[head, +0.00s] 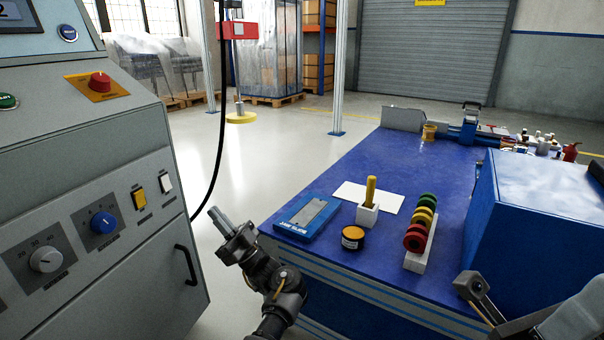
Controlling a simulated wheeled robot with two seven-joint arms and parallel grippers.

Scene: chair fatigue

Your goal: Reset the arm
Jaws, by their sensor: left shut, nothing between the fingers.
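My left gripper (219,218) is shut and empty. It points up and to the left, between the grey control cabinet (90,180) and the blue table (380,200). It touches neither in the picture. Part of my right arm's end (471,286) shows at the lower right, in front of the table; its fingers cannot be made out. A red box (237,30) with a rod and a yellow disc (241,117) hangs behind, at the upper left; I cannot tell whether this is the arm of the task.
The cabinet carries a red knob (99,82), a blue knob (103,222) and switches. On the table are a blue case (308,215), a yellow-handled tool in a white block (368,213), a round tin (352,238), coloured rings (420,224) and a large blue box (540,220). A black cable hangs beside the cabinet.

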